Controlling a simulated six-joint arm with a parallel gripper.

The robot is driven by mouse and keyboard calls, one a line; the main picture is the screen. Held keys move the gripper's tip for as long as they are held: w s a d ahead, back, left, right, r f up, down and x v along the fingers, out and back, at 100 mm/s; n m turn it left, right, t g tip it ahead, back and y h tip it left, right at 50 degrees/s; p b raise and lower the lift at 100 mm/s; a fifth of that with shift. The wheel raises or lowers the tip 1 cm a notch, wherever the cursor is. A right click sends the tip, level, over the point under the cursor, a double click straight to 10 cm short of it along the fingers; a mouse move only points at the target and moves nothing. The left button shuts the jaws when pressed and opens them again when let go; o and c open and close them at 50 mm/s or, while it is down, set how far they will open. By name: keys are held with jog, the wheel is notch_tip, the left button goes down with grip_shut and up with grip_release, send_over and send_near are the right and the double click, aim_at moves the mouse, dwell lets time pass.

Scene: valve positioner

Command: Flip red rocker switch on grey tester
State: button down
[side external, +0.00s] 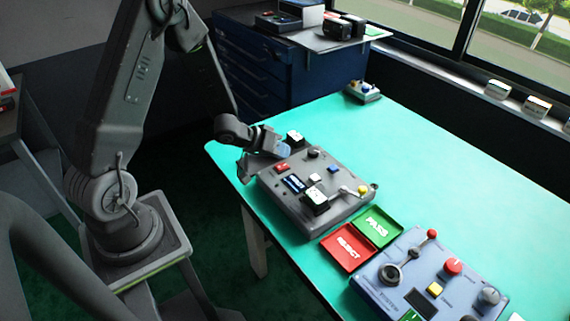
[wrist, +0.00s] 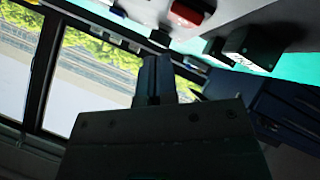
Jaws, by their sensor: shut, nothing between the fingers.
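The grey tester (side external: 310,223) sits on the near left part of the teal table. In the wrist view the red switch (wrist: 187,13) shows at the top edge, partly cut off. My gripper (side external: 285,153) is at the tester's far left corner, close to the red switch. In the wrist view my gripper (wrist: 155,75) is shut, with nothing in it, pointing toward the tester's panel (wrist: 240,14). I cannot tell whether it touches the switch.
Green PASS (side external: 377,225) and red REJECT (side external: 348,247) trays lie right of the tester. A blue-grey control box (side external: 405,270) stands farther right. A black block (side external: 294,137) is just behind my gripper. The far right of the table is clear.

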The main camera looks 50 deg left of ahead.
jog(key=shift+s+r, duration=0.15)
jog(key=shift+r, duration=0.9)
jog(key=shift+s+r, duration=0.15)
jog(key=shift+r, duration=0.9)
notch_tip(320, 180, up, 8)
jog(key=y, duration=0.4)
send_over(280, 165)
jog(key=s+d+r+m+y, duration=0.1)
jog(key=s+r+y, duration=0.15)
jog(key=r, duration=0.25)
jog(key=s+d+r+m+g+h, duration=0.1)
jog(key=s+d+r+m+g, duration=0.1)
jog(key=s+d, duration=0.3)
jog(key=s+d+r+m+g+h, duration=0.2)
jog(key=s+d+r, duration=0.2)
jog(key=s, duration=0.9)
jog(key=shift+d+r+g, duration=0.3)
jog(key=shift+d+r, duration=0.1)
jog(key=shift+d, duration=0.4)
jog(key=shift+h, duration=0.25)
